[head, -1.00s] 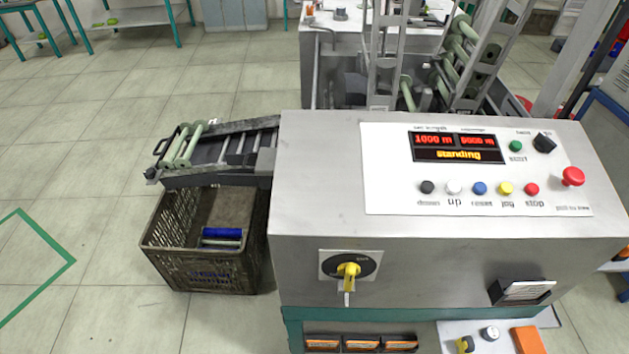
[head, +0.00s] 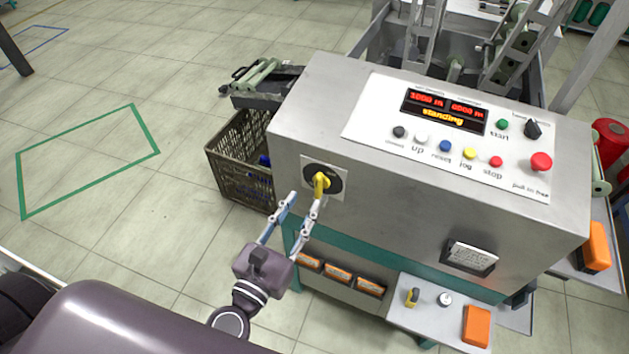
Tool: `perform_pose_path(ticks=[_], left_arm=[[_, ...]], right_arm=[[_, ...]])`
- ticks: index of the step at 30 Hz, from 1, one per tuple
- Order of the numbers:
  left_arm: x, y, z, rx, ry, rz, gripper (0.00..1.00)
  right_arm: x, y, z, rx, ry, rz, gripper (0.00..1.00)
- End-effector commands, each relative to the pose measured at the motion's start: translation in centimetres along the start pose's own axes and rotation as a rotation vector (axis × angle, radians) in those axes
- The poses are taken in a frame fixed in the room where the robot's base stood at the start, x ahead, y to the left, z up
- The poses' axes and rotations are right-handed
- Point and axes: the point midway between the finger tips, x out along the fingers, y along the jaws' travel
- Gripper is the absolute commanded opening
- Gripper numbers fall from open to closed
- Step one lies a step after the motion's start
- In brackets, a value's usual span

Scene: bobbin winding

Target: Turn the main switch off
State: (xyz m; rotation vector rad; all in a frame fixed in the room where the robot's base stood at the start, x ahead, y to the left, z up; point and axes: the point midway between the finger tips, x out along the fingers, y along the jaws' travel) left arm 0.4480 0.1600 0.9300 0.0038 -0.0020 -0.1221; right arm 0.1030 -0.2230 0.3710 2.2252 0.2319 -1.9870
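The main switch is a yellow handle (head: 320,184) on a black round dial (head: 334,178), set in a square plate on the front of the grey winding machine (head: 420,215). The handle points roughly downward. My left gripper (head: 299,205) is in front of the machine, just below the switch. Its two fingers are apart, with the right fingertip close to the handle's lower end. I cannot tell whether it touches. No object is seen between the fingers. My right gripper is not in view.
The control panel (head: 385,112) on top has several coloured buttons, a red mushroom button (head: 541,162) and a display reading "standing". A dark crate (head: 236,172) stands left of the machine. Orange boxes (head: 338,274) sit in the lower shelf. The floor at left is clear.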

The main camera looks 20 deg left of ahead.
Motion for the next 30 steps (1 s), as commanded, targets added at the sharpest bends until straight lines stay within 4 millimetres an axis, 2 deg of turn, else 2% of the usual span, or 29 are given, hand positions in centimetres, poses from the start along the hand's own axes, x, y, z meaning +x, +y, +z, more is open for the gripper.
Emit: perform_pose_path(ticks=[9,13,18,25,30], left_arm=[[4.9,0.0,0.4,-0.003,-0.001,0.002,0.29],[6.3,0.0,0.1,-0.004,0.001,0.001,0.29],[7.1,0.0,0.0,-0.005,0.002,0.001,0.29],[7.1,0.0,-0.1,-0.006,0.003,0.001,0.29],[7.1,0.0,-0.1,-0.006,0.002,0.001,0.1]], right_arm=[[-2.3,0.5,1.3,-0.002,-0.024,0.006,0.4],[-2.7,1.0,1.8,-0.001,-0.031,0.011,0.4],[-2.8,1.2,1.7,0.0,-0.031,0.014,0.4],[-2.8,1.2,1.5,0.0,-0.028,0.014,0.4],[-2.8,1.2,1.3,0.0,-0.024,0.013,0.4]])
